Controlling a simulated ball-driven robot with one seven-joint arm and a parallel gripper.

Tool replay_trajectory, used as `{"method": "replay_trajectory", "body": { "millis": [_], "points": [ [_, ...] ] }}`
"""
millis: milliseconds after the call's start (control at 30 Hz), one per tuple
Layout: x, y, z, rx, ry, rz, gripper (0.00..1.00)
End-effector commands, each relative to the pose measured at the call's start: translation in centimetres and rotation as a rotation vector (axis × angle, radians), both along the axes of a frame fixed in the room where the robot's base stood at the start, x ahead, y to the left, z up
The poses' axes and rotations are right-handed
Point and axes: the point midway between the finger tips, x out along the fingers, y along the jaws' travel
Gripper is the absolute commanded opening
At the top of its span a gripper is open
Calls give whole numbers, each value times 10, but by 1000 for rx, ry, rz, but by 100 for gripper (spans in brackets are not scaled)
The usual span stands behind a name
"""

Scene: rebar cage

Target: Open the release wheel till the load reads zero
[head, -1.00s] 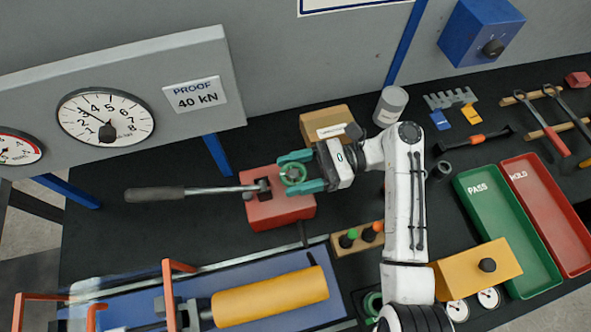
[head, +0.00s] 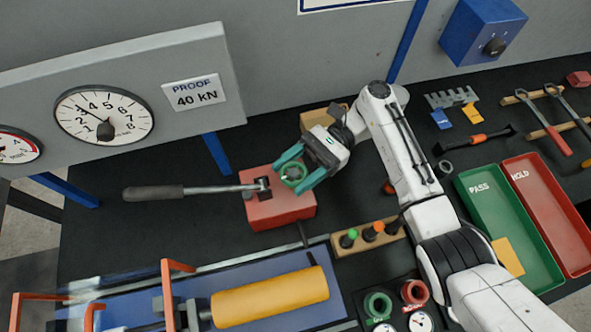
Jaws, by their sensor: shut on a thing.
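The green release wheel (head: 293,172) sits on the right end of the red pump block (head: 283,210). My gripper (head: 290,177) reaches it from the upper right, with one teal finger on each side of the rim, shut on it. The fingers cover part of the rim. The large white load dial (head: 130,119) on the grey panel has a thin needle pointing up and left, near the 3. A sign (head: 195,93) beside it reads PROOF 40 kN.
A long pump handle (head: 153,193) extends left from the red block. A yellow cylinder (head: 270,297) lies below in a blue bed. A wooden rack (head: 388,238) with coloured knobs stands right of it. Green PASS (head: 492,200) and red HOLD trays (head: 548,195) lie to the right.

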Motion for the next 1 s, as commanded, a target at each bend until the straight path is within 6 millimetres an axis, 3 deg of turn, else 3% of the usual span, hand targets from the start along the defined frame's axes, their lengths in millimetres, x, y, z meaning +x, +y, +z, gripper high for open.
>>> {"method": "replay_trajectory", "body": {
  "millis": [1000],
  "points": [
    [2,1,-7,-2,-6,405,30]
  ]
}}
